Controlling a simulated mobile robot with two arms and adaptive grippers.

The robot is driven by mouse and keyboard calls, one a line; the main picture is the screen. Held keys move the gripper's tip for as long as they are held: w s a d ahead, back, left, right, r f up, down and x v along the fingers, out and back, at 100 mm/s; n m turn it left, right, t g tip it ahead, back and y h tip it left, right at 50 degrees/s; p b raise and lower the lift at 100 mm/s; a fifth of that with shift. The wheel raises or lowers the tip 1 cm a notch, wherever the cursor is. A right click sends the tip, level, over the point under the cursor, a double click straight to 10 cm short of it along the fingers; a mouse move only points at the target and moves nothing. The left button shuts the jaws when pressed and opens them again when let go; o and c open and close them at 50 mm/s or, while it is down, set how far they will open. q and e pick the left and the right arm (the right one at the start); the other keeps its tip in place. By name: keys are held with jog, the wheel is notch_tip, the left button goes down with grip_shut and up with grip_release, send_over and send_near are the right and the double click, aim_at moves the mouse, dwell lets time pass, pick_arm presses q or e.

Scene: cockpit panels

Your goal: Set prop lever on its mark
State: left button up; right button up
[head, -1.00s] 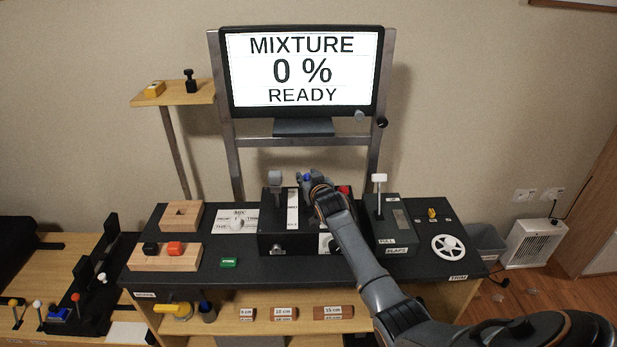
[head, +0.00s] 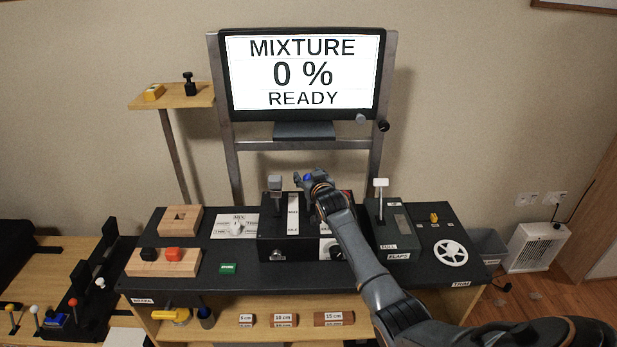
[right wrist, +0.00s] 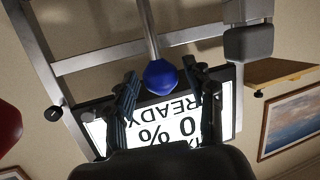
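A blue ball knob (head: 308,178) on a lever stands on the black lever box (head: 285,246) in the middle of the desk. It also shows in the right wrist view (right wrist: 160,77), on a grey rod. My right gripper (right wrist: 160,72) is open there, one finger on each side of the ball, with gaps visible. In the head view my right gripper (head: 312,182) reaches over the box and partly hides the blue lever and the box's mark strips. My left gripper is not in view.
A grey-headed lever (head: 276,183) stands close left of the blue knob. A red knob (right wrist: 8,125) is on the other side. The flaps lever (head: 380,184) stands to the right. The monitor (head: 303,72) behind reads "MIXTURE 0 % READY".

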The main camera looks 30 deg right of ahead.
jog(key=shift+s+a, duration=0.1)
jog(key=shift+s+a, duration=0.1)
jog(key=shift+s, duration=0.1)
jog(key=v, duration=1.1)
jog(key=shift+s, duration=0.2)
jog(key=shift+r, duration=0.1)
